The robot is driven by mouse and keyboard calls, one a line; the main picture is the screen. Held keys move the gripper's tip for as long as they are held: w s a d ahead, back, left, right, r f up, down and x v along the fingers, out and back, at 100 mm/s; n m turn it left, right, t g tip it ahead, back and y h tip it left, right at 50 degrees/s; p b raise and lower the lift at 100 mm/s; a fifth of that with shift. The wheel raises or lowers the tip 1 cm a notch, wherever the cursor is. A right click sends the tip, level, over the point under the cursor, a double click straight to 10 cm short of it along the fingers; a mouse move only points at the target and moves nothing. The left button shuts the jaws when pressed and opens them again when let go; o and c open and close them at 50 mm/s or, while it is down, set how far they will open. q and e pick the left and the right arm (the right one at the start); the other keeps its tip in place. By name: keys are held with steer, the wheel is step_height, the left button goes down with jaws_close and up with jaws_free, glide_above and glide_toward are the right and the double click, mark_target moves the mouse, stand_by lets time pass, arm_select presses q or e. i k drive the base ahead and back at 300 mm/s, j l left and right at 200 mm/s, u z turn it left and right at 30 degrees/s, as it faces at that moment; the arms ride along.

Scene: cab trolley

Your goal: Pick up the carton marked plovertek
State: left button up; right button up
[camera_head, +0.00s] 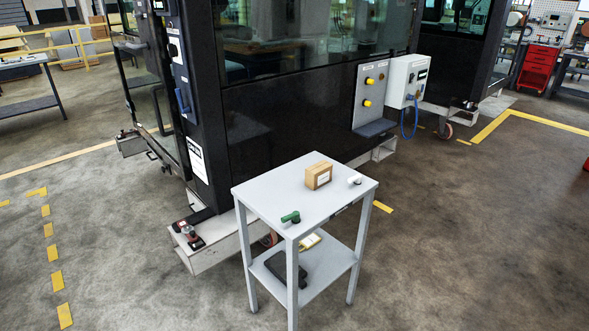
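A small brown carton (318,176) stands on the top of a light grey two-level table (270,193), right of the top's middle. It has a pale label on its front face. The print on the label is too small to read, so I cannot tell whether it says plovertek. Neither of my grippers shows in the head view.
On the same tabletop lie a green object (291,217) near the front corner and a small white object (355,180) at the right corner. The lower shelf (318,277) holds dark and yellow items. A large black cab (290,110) stands close behind. Floor at right is clear.

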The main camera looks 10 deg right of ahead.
mark_target(318, 175)
steer(key=i+l+u, duration=0.1)
steer(key=l, duration=0.35)
steer(key=i+l+u, duration=0.1)
steer(key=l, duration=0.35)
steer(key=i+l+u, duration=0.1)
steer(key=i+l, duration=0.15)
steer(key=l, duration=0.25)
steer(key=i+l+u, duration=0.1)
steer(key=l, duration=0.4)
steer(key=i+l+u, duration=0.1)
steer(key=l, duration=0.4)
